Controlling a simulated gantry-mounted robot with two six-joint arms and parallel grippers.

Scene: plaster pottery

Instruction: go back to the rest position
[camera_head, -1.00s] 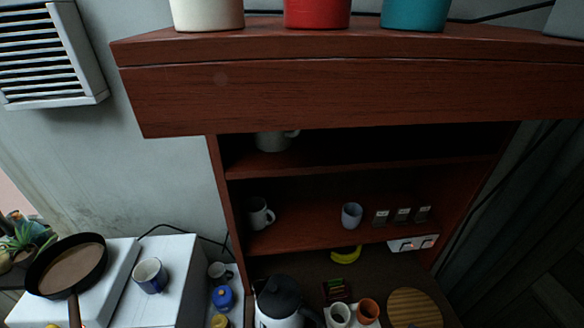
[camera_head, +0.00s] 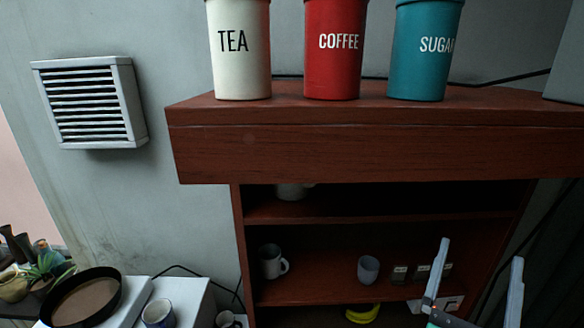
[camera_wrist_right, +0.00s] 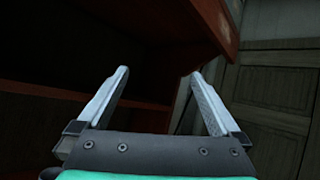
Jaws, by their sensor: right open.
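My right gripper (camera_head: 478,285) is in the lower right of the head view, in front of the wooden shelf unit (camera_head: 350,150). Its two fingers point up and stand well apart, with nothing between them. In the right wrist view the same gripper (camera_wrist_right: 158,90) is open and empty, facing the dark shelf and a panelled surface. My left gripper is in neither view.
Canisters marked TEA (camera_head: 240,60), COFFEE (camera_head: 333,60) and SUGAR (camera_head: 424,60) stand on the unit's top. Mugs (camera_head: 273,262) and a pale cup (camera_head: 368,269) stand on a shelf. A banana (camera_head: 362,314) lies below. A pan (camera_head: 85,298) is at the lower left.

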